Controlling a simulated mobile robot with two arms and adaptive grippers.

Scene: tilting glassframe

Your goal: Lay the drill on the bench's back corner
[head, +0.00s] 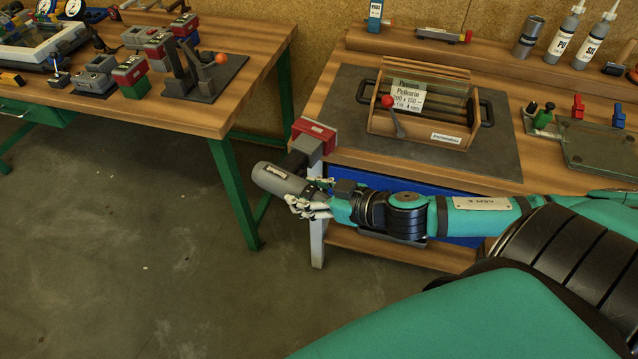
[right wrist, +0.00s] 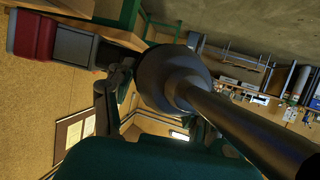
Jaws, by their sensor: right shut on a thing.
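The drill (head: 278,180) has a grey rounded body and a red-and-grey block (head: 313,136) at its other end. My right gripper (head: 312,203) is shut on it and holds it in the air off the front left corner of the right bench (head: 335,105). In the right wrist view the drill's dark body (right wrist: 172,78) fills the middle, with a long rod toward the lower right; its red block (right wrist: 33,35) is at upper left. The fingers partly hide the grip. My left gripper is not in view.
A wooden tote (head: 425,125) with a sign stands on the grey mat (head: 345,90). Bottles (head: 565,35) line the back ledge; a glass plate (head: 600,150) lies at right. The left bench (head: 215,120) holds several grey-and-red blocks. Open floor separates the benches.

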